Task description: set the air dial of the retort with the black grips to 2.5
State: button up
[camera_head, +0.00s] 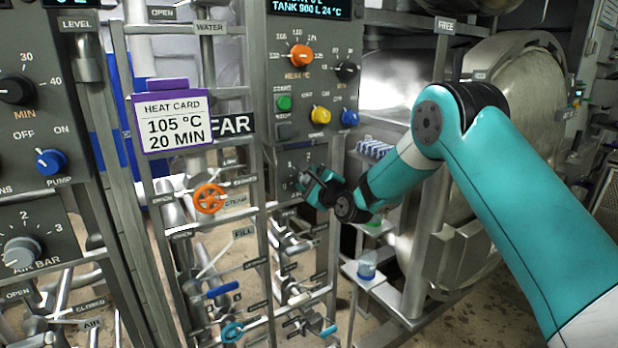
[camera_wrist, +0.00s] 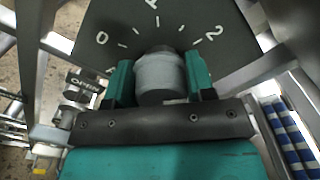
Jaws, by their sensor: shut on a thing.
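My gripper (camera_head: 313,184) is at the lower panel (camera_head: 290,163) of the middle column in the head view. In the wrist view its two teal fingers (camera_wrist: 160,82) stand on either side of a grey round knob (camera_wrist: 160,72) and are shut on it. The dial face (camera_wrist: 110,38) behind it is dark with white marks; 0, 1 and 2 can be read around the knob. The knob's pointer cannot be made out. Another grey dial marked AIR BAR (camera_head: 22,252) is on the left panel, apart from my gripper. Black grips cannot be made out on either retort.
Above my gripper are an orange dial (camera_head: 301,55), a black dial (camera_head: 347,70), and green, yellow and blue controls. An orange handwheel (camera_head: 209,198) and a purple-edged heat card (camera_head: 168,122) are to the left. Blue-and-white packs (camera_head: 374,149) stand close at right. Pipes fill the space below.

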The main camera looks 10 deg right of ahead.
jog(key=shift+m, duration=0.6)
jog(key=o, duration=0.9)
jog(key=b+v, duration=0.8)
jog(key=v, duration=0.9)
jog(key=shift+s, duration=0.15)
